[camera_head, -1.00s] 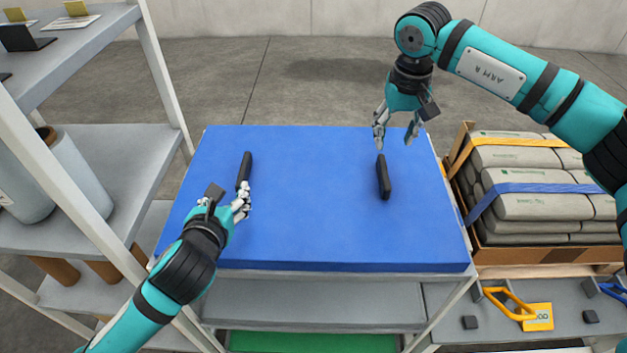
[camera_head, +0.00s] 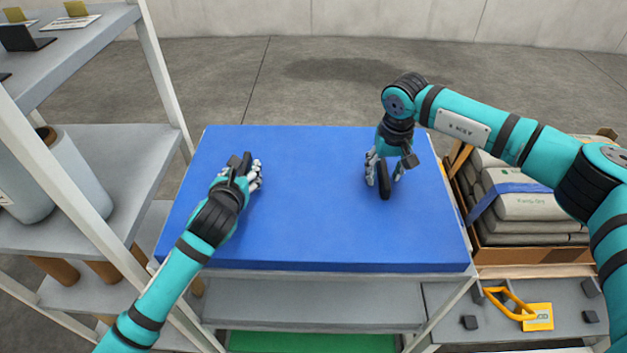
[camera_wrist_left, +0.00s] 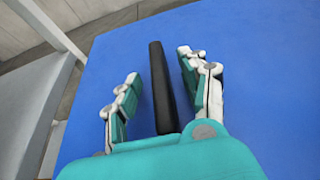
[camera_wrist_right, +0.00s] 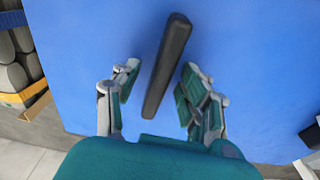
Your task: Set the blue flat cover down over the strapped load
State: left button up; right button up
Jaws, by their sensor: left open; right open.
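The blue flat cover (camera_head: 310,225) lies on a grey table, with a black bar handle on each side. My left gripper (camera_head: 250,172) is open at the left handle; in the left wrist view this handle (camera_wrist_left: 162,88) stands between the spread fingers. My right gripper (camera_head: 384,176) is open, pointing down at the right handle (camera_head: 384,188). In the right wrist view the right handle (camera_wrist_right: 167,65) runs between the open fingers. The strapped load (camera_head: 515,205) of grey sacks sits to the right of the table, partly hidden by my right arm.
A grey shelf rack (camera_head: 120,160) with rolls stands close on the left. A yellow handle (camera_head: 508,303) and a yellow tag (camera_head: 538,317) are at the lower right. Open concrete floor (camera_head: 300,80) lies behind the table.

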pick_arm(q)
grip_shut()
pick_arm(e)
grip_shut()
pick_arm(q)
jog(key=shift+r, duration=0.1)
pick_arm(e)
jog(key=shift+w+r, duration=0.1)
jog(key=shift+r, duration=0.05)
